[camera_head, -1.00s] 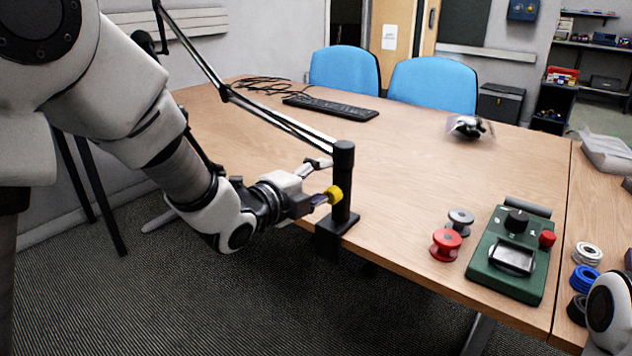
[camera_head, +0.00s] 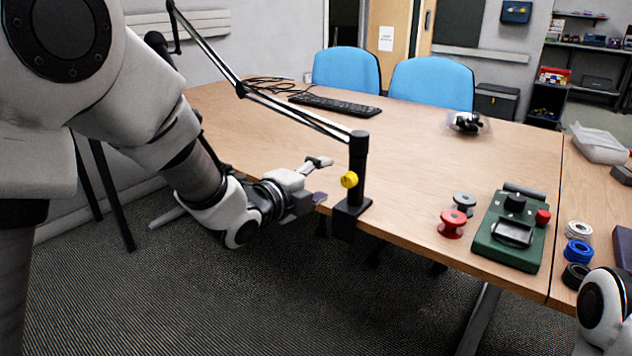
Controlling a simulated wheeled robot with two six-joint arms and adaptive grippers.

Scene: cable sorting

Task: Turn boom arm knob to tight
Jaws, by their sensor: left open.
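The yellow knob (camera_head: 349,180) sits on the left side of the black upright post of the boom arm clamp (camera_head: 357,165), at the table's front edge. The boom arm (camera_head: 290,115) runs from the top of the post up to the left. My left gripper (camera_head: 319,180) is open and empty, just left of the knob and apart from it, with its fingers pointing toward the post. Of my right arm only a white part shows at the lower right corner; its gripper is out of view.
More spools (camera_head: 578,250) lie at the right. Blue chairs (camera_head: 431,85) stand behind. The table's middle is clear.

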